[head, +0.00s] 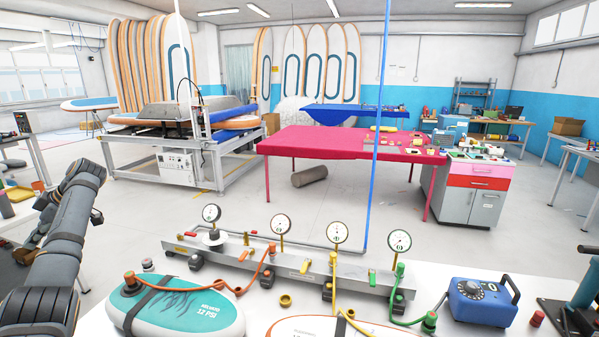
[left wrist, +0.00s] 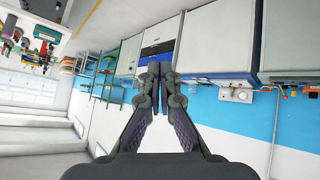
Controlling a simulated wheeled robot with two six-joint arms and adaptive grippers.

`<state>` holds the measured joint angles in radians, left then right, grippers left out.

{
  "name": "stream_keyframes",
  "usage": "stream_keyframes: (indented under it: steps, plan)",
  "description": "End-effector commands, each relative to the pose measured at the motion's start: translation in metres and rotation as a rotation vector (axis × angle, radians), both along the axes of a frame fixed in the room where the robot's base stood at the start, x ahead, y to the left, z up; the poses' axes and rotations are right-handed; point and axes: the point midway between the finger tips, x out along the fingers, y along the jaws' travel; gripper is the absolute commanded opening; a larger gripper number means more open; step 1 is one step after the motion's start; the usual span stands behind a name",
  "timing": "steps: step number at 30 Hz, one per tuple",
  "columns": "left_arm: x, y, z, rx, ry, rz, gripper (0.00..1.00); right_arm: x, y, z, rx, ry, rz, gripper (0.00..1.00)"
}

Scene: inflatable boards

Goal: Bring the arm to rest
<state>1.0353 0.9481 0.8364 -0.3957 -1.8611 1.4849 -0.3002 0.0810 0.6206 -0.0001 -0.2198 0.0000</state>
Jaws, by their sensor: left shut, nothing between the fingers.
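My left arm (head: 66,232) comes in from the lower left in the head view and is bent, raised beside the workbench at the left. Its gripper cannot be made out clearly there. In the left wrist view my left gripper (left wrist: 158,78) is shut, its fingertips together with nothing between them. That view is turned on its side and shows wall cabinets and shelves beyond the fingers, apart from them. My right gripper cannot be made out in the head view.
A white table in front holds a teal-and-white board (head: 185,308), a metal manifold (head: 295,268) with several gauges and hoses, and a blue pump box (head: 482,302). A pink table (head: 330,142) stands behind. Grey floor (head: 235,205) lies open between them.

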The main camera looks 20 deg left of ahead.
Motion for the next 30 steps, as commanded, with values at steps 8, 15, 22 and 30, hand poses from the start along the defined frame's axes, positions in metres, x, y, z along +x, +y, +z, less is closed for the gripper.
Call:
stream_keyframes:
  steps: [8,15,22,30]
  plan:
    - [0.011,0.051,-0.117,-0.036,0.428,-0.521,0.0,-0.001,0.001,0.0,0.001,0.001,-0.001,0.0]
    - [-0.022,0.081,-0.265,-0.14,0.95,-1.128,0.0,0.0,0.002,0.0,0.003,0.0,-0.001,0.0]
    - [-0.098,0.081,-0.371,-0.224,1.368,-1.622,0.0,0.0,0.002,0.0,0.003,0.001,-0.001,0.0]
    - [-0.178,0.052,-0.443,-0.263,1.611,-1.988,0.0,0.001,0.002,0.0,0.002,0.0,-0.001,0.0]
